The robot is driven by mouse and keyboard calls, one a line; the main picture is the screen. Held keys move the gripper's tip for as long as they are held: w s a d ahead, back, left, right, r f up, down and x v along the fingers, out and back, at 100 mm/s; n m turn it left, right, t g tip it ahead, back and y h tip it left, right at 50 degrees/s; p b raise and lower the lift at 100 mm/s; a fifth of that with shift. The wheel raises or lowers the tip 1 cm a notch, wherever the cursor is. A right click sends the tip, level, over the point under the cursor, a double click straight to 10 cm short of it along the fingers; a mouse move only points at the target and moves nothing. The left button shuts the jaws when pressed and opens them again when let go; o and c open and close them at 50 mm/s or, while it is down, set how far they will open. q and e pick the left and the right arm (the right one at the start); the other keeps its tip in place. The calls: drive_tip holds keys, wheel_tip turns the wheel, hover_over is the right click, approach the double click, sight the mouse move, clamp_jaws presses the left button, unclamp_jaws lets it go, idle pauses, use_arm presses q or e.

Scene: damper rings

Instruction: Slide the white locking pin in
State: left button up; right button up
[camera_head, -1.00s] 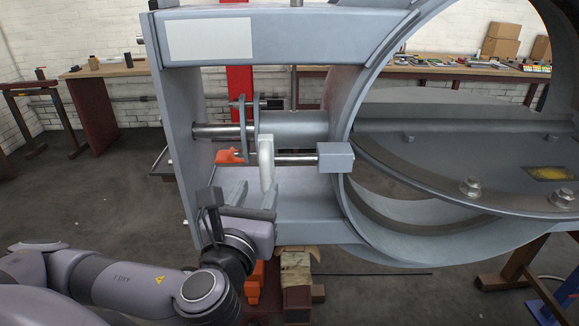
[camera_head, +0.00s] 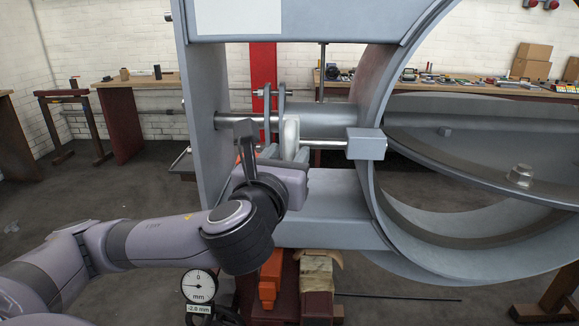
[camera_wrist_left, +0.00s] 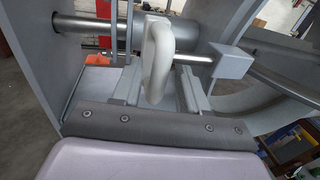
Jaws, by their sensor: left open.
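The white locking pin's loop-shaped handle (camera_head: 290,136) stands upright at a thin silver rod, to the right of the grey clevis plates (camera_head: 268,118). The rod runs right to a grey block (camera_head: 366,144). In the left wrist view the white handle (camera_wrist_left: 156,50) is in the middle, with the grey block (camera_wrist_left: 230,62) to its right. My left gripper (camera_head: 287,153) is open just below the rod. In the left wrist view its fingers (camera_wrist_left: 160,78) stand on either side of the handle's lower part, with gaps showing. My right gripper is out of view.
A thicker silver shaft (camera_head: 232,119) runs above the rod. The grey frame's side plate (camera_head: 206,95) is close on the left, and the large round duct (camera_head: 420,235) on the right.

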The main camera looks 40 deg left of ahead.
sight(346, 142)
use_arm(q)
drive_tip(key=shift+x, duration=1)
clamp_jaws()
drive_tip(key=shift+d+r, duration=0.1)
drive_tip(key=shift+d, duration=0.1)
drive_tip(key=w+d+p, duration=0.1)
drive_tip(key=d, duration=0.1)
drive_tip(key=w+d+p, duration=0.1)
drive_tip(key=d, duration=0.1)
drive_tip(key=w+d+p, duration=0.2)
drive_tip(key=shift+d, duration=0.2)
drive_tip(key=shift+w+d, duration=0.2)
drive_tip(key=shift+d, duration=0.2)
